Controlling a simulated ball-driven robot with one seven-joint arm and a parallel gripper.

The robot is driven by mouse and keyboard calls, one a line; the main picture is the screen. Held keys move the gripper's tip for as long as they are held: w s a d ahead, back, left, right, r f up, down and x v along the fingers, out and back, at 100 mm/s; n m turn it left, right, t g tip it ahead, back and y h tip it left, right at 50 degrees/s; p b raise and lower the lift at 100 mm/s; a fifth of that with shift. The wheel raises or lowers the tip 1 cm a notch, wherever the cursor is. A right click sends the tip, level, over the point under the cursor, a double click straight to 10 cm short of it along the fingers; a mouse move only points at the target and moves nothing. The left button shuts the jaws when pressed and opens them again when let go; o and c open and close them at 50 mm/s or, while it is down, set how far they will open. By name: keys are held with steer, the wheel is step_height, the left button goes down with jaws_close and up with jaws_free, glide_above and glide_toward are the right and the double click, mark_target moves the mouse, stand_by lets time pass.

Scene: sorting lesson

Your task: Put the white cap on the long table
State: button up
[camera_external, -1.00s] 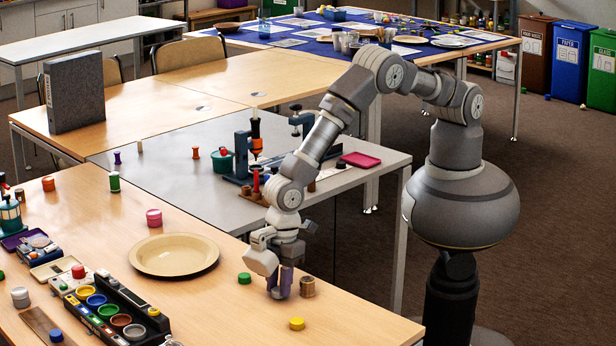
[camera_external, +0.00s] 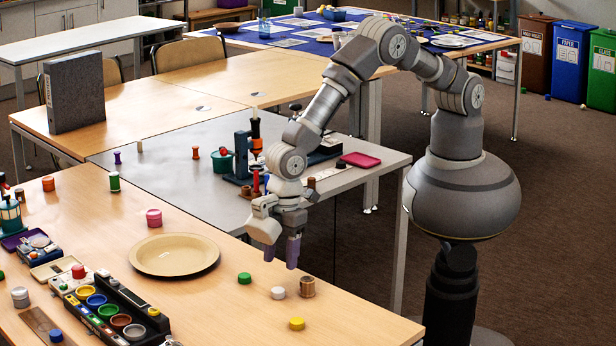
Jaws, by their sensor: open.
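A small white cap (camera_external: 278,293) lies on the light wooden table (camera_external: 225,305) in the foreground, between a green cap and a brown spool. It is close to the table's right-hand long edge. My gripper (camera_external: 281,260) hangs just above the white cap with its fingers pointing down. The two purple-tipped fingers are apart with nothing between them, and they do not touch the cap.
A green cap (camera_external: 244,278), a brown spool (camera_external: 307,286) and a yellow cap (camera_external: 297,323) stand around the white cap. A beige plate (camera_external: 174,255) lies to the left. A black paint tray (camera_external: 128,307) is at lower left. Bare wood lies at front right.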

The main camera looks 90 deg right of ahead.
steer(key=w+d+r+m+t+y, duration=0.1)
steer(key=w+d+r, duration=0.2)
steer(key=r, duration=0.6)
steer(key=w+d+r+m+t+p, duration=0.1)
steer(key=w+d+r+t, duration=0.2)
steer(key=r, duration=0.6)
steer(key=w+d+r+m+y, duration=0.1)
steer(key=w+d+r, duration=0.25)
steer(key=r, duration=0.55)
steer(key=w+d+r+m+t, duration=0.1)
steer(key=d+r+m+t, duration=0.1)
steer(key=d+r, duration=0.5)
steer(key=w+d+r+m+t, duration=0.1)
steer(key=d+r+t, duration=0.15)
steer(key=r, duration=0.85)
steer(key=s+d+r+m+t+h, duration=0.1)
steer(key=s+d+r+t, duration=0.1)
steer(key=s+d+r, duration=0.3)
steer(key=s+d+r+m+t+h, duration=0.1)
steer(key=s+d+r, duration=0.4)
steer(key=r, duration=0.9)
steer(key=s+d+r+m+t+h, duration=0.1)
steer(key=s+d+r+m+t, duration=0.2)
steer(key=s+d+r, duration=0.3)
steer(key=d+r, duration=0.3)
steer(key=shift+d+r, duration=0.2)
steer(key=shift+r, duration=0.15)
